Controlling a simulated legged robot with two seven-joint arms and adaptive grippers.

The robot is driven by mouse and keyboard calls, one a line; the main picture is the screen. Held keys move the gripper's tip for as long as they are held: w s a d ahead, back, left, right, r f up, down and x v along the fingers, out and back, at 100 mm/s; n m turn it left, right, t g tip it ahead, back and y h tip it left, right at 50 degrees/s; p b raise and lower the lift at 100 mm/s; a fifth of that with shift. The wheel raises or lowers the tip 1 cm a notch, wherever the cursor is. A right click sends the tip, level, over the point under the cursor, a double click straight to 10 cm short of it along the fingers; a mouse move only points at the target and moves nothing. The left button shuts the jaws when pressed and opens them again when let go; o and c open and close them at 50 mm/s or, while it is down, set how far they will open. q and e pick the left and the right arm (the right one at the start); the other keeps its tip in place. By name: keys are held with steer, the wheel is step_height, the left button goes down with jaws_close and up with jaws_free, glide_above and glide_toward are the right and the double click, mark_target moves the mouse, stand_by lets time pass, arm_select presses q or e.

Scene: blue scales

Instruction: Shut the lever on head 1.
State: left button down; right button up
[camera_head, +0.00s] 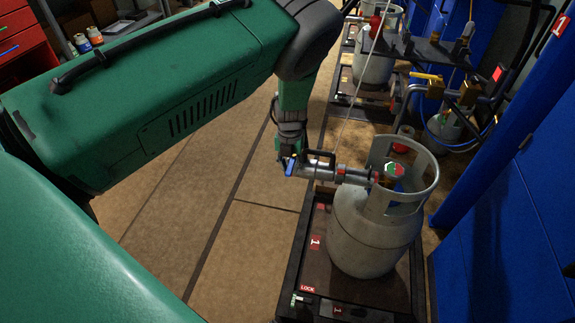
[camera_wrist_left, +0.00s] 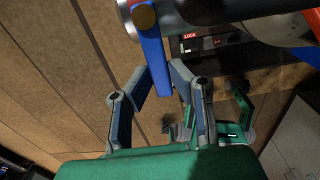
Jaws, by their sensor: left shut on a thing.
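The head 1 (camera_head: 345,174) is a grey metal coupling that lies roughly level against the valve of the gas cylinder (camera_head: 365,235) on scale 1. Its blue lever (camera_head: 290,166) shows at the left end of the head. In the left wrist view the blue lever (camera_wrist_left: 152,62) reaches down from a round brass-coloured pivot into my jaws. My left gripper (camera_head: 287,157) is at the lever, and its fingertips (camera_wrist_left: 161,75) are on either side of it, shut on it. The head view hides part of the fingers. My right gripper is not in view.
The scale (camera_head: 310,243) marked 1 has a dark frame and a LOCK label at its front. A second cylinder (camera_head: 372,62) stands on another scale behind. Blue cabinets (camera_head: 510,230) close off the right side. The floor (camera_head: 240,240) left of the scale is clear.

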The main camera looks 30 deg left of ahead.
mark_target(292, 168)
arm_select(q)
steer(key=shift+d+f, duration=0.1)
steer(key=shift+d, duration=0.2)
steer(key=shift+w, duration=0.1)
steer(key=c, duration=1.6)
jaws_free()
steer(key=shift+o, duration=0.6)
steer(key=shift+w+a, duration=0.1)
steer(key=shift+r, duration=0.4)
step_height(292, 168, up, 11)
